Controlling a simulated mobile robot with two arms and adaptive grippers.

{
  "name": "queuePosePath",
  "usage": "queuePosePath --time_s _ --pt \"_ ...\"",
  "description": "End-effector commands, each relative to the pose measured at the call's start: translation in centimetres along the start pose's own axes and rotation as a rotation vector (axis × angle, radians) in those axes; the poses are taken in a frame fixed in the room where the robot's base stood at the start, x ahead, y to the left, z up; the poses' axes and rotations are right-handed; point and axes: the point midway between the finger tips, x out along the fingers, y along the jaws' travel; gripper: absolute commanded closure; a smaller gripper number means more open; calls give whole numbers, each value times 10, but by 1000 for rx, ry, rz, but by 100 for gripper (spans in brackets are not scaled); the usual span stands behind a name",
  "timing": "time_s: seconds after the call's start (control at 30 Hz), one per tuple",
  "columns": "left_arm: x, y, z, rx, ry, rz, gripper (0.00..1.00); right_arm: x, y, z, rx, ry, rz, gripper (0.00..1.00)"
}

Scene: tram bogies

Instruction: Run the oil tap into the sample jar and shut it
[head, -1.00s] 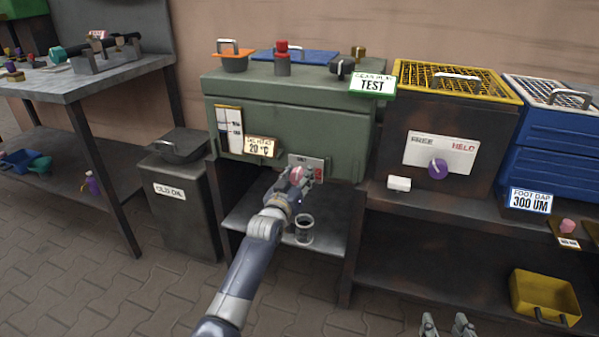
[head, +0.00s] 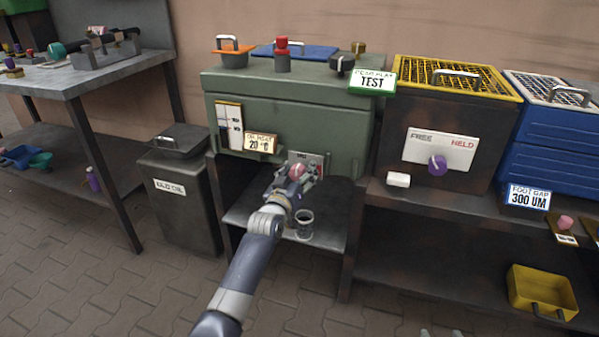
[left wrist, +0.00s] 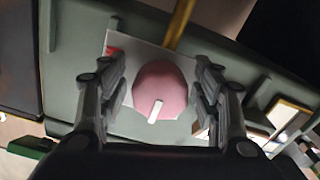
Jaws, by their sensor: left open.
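The oil tap is a round pink knob (head: 297,171) with a white pointer mark, on a light plate (head: 318,160) on the front of the green gearbox (head: 290,110). My left gripper (head: 296,177) is at the knob. In the left wrist view its fingers stand open on either side of the pink knob (left wrist: 160,90), with a gap on both sides. The sample jar (head: 304,224) is a clear glass on the shelf below, right of my left forearm. Whether oil is in it I cannot tell. In the head view my right gripper shows only as small tips at the bottom edge.
An old-oil bin (head: 182,200) stands left of the gearbox. A dark box with a purple knob (head: 437,166) and a white block (head: 398,180) are to the right. The shelf (head: 330,232) around the jar is mostly clear. A yellow bin (head: 542,292) sits lower right.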

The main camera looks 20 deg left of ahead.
Motion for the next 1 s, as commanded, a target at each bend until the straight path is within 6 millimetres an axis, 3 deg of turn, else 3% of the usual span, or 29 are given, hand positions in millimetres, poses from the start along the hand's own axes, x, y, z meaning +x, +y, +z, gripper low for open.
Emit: queuePosePath --time_s 0.27,0.8,1.0 --pt "-12 0 1 1 -1 0 41 0 0 -1 0 3 0 60" --pt "-96 0 1 -1 -1 0 41 0 0 -1 0 2 0 60" --pt "-116 0 0 -1 0 0 41 0 0 -1 0 2 0 60"
